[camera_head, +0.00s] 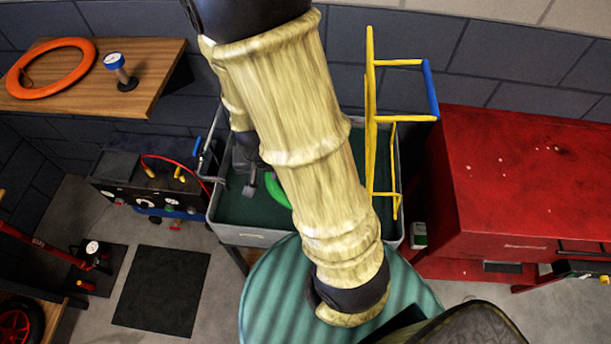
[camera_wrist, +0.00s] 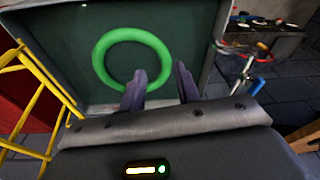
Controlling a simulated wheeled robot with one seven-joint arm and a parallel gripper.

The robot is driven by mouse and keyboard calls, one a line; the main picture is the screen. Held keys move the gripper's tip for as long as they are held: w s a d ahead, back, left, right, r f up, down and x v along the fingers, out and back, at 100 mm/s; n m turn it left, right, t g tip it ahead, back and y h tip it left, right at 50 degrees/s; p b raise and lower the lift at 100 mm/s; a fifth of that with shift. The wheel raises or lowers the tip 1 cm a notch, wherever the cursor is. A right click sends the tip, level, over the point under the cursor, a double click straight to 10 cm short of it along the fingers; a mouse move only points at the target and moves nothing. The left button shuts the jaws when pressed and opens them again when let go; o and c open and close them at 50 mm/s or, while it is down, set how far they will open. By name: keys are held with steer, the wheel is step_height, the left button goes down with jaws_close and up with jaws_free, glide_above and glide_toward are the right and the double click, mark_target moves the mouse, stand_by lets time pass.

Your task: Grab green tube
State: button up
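The green tube is a ring. In the wrist view the green tube (camera_wrist: 99,62) lies on the dark green floor of a grey-walled bin (camera_wrist: 35,62). In the head view only a short arc of the green tube (camera_head: 276,190) shows, with my arm hiding the rest. My gripper (camera_wrist: 162,78) is open, its two fingers apart and empty. The left fingertip overlaps the ring's lower right part in the wrist view; I cannot tell whether they touch. The right finger is right of the ring.
A yellow frame with a blue end (camera_head: 370,130) stands at the bin's right side (camera_head: 240,236). A red cabinet (camera_head: 530,180) stands farther right. A wooden shelf (camera_head: 150,65) at upper left holds an orange ring (camera_head: 20,85) and a gauge. A dark toolbox (camera_head: 115,180) is left of the bin.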

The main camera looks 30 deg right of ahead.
steer(key=w+d+f+m+t+h+b, duration=0.2)
steer(key=d+f+h+b, duration=0.3)
steer(key=f, duration=0.3)
steer(key=w+d+f+m+t+h+b, duration=0.2)
steer(key=w+d+f+m+h+b, duration=0.2)
steer(key=f, duration=0.5)
steer(key=shift+d+m+h+b, duration=0.85)
steer(key=shift+d+h, duration=0.45)
steer(key=shift+d, duration=0.35)
steer(key=shift+w, duration=0.1)
steer(key=p+x, duration=0.2)
steer(key=x, duration=1)
steer(key=shift+d+f, duration=0.1)
steer(key=shift+d, duration=0.05)
